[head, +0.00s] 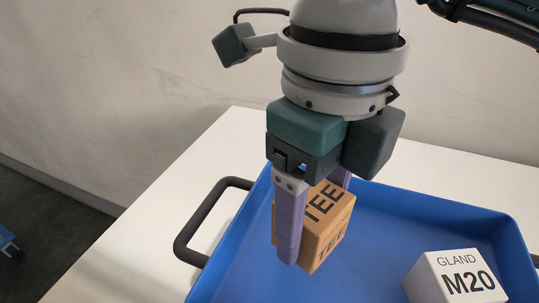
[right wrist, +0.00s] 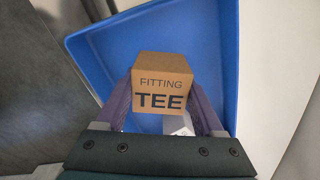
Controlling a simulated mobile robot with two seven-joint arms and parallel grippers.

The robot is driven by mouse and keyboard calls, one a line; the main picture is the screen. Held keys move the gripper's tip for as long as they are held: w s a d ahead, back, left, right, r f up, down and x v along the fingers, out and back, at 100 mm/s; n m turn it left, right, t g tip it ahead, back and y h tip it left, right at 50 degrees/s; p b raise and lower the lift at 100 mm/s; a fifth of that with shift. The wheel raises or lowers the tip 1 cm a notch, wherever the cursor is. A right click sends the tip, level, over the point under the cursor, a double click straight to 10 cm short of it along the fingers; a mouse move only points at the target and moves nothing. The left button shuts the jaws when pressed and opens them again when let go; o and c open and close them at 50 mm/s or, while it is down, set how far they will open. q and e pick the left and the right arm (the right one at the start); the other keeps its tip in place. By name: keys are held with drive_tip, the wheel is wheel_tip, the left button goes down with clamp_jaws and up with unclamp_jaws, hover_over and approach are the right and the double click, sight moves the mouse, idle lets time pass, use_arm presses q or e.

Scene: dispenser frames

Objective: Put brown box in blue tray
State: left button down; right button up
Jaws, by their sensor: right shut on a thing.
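The brown box (head: 318,225), marked TEE, is held between the two purple fingers of my right gripper (head: 312,215). In the right wrist view the same brown box (right wrist: 161,85) reads FITTING TEE, with a finger on each side. My right gripper is shut on it. The blue tray (head: 420,206) lies below on the white table. The box is in front of the tray's left part in the head view and seems to be over the tray; its height above the floor is hard to tell. The blue tray also shows in the right wrist view (right wrist: 110,62). My left gripper is not in view.
A white box (head: 455,280) marked GLAND M20 stands in the tray at the right. The tray has a dark handle (head: 195,222) on its left side. The white table (head: 150,200) is bare to the left. A pale wall (head: 120,80) stands behind.

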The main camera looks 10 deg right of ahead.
sight(314, 200)
drive_tip(key=shift+f, duration=2.15)
drive_tip(key=shift+f+b, duration=0.2)
drive_tip(key=shift+b, duration=0.1)
drive_tip(key=o, duration=1.6)
wheel_tip(314, 200, up, 12)
drive_tip(key=shift+r+p, duration=0.25)
drive_tip(key=shift+p, duration=0.2)
drive_tip(key=shift+a, duration=0.1)
